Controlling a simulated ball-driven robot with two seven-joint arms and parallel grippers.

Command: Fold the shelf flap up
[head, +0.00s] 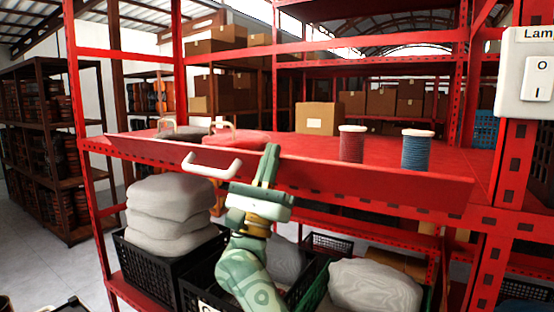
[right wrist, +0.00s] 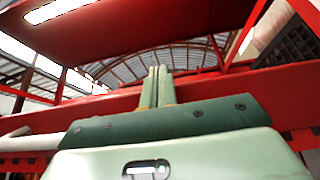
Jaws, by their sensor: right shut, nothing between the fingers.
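The shelf flap (head: 350,178) is a long red board along the front edge of the red shelf (head: 300,145). It appears to lean outward, but its exact angle is hard to tell. A white handle (head: 212,165) sticks out from its front, left of my right gripper. My green right gripper (head: 270,150) is shut and empty, fingers pointing up in front of the flap. I cannot tell whether it touches the flap. In the right wrist view the shut fingers (right wrist: 158,75) stand before the red flap (right wrist: 235,103). My left gripper is not in view.
Two thread spools, one dark red (head: 351,145) and one blue (head: 416,150), stand on the shelf, with a cardboard box (head: 316,118) behind. Grey sacks (head: 170,212) in a black crate (head: 150,258) sit below. A lamp switch (head: 527,75) is on the right post.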

